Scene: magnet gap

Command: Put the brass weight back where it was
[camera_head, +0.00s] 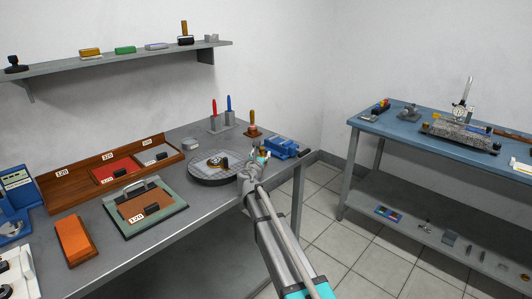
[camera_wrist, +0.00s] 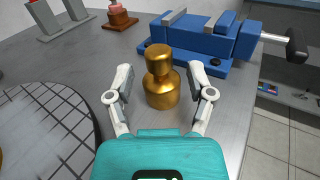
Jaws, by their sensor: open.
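The brass weight (camera_wrist: 160,88) stands upright on the grey bench top, in the middle of the wrist view. My gripper (camera_wrist: 161,78) is open, with one finger on each side of the weight. A gap shows between each finger and the brass, so it is not gripped. In the head view my gripper (camera_head: 260,156) is at the bench's right end, and it largely hides the weight there.
A blue vise (camera_wrist: 205,38) stands just behind the weight. A round grid-marked plate (camera_head: 205,179) lies to the left, with a small black and yellow object on it. The bench edge is close on the right.

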